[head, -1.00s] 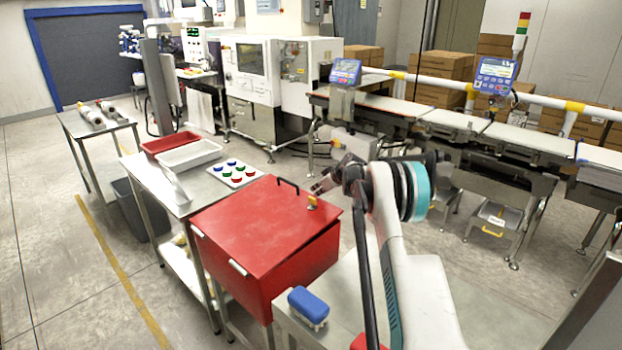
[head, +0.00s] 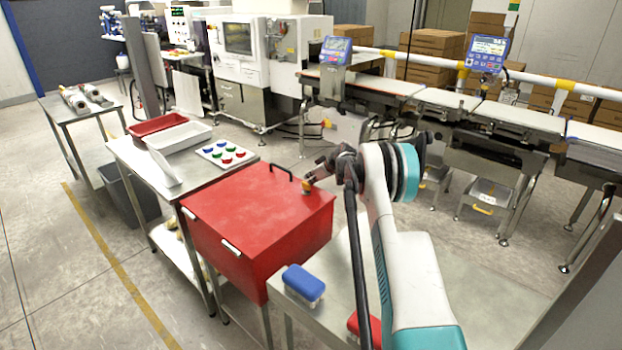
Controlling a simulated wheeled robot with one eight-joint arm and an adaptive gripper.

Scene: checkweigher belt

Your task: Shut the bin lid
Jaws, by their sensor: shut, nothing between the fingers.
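The red bin (head: 300,250) stands on a metal stand in the middle of the head view. Its red lid (head: 250,210) lies flat over the top and looks shut. A black handle (head: 280,170) sits at the lid's far edge, and a small orange-yellow piece (head: 306,187) is at its far right corner. My gripper (head: 316,173) is shut and empty, just beyond that corner and close to the orange-yellow piece. I cannot tell whether it touches the lid.
A blue-topped brush (head: 303,280) lies on a near bench. The conveyor (head: 440,98) runs behind my arm.

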